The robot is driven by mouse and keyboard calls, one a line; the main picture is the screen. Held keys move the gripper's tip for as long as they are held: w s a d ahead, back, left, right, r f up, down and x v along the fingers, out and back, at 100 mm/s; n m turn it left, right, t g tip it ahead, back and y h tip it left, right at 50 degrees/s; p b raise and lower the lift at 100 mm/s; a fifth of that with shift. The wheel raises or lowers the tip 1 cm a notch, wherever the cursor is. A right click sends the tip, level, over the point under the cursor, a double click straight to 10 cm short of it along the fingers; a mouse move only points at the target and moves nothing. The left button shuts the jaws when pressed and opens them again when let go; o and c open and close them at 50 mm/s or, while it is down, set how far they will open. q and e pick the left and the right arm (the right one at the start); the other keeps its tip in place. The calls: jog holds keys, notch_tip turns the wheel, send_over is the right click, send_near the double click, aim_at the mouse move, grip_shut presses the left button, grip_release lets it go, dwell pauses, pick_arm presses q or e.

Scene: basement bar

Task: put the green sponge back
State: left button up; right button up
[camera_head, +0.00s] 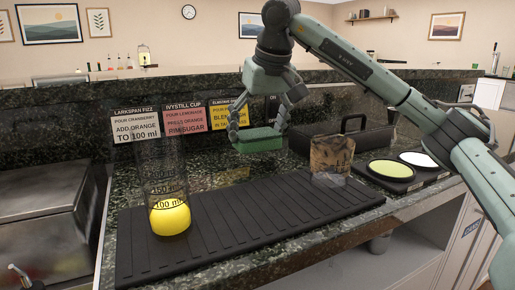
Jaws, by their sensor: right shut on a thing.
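The green sponge (262,139) is a flat green block in the middle of the head view. My right gripper (259,133), on the arm from the right, is shut on it and holds it roughly level. It appears above the back part of the black ribbed mat (262,212); the exact height is hard to tell. The fingers and the clear surfaces around them hide part of it. My left gripper is not in the view.
A clear measuring glass (167,190) with yellow liquid stands at the mat's left. A short patterned glass (331,158) stands at its right. Two round dishes, green (391,169) and white (418,159), lie further right. Recipe cards (136,127) stand along the back.

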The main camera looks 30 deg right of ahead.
aim_at(260, 134)
notch_tip(260, 134, down, 4)
jog(key=shift+r, duration=0.25)
jog(key=shift+f, duration=0.25)
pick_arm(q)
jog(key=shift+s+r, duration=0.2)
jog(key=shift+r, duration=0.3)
pick_arm(e)
jog(key=shift+f, duration=0.15)
jog(key=o, duration=1)
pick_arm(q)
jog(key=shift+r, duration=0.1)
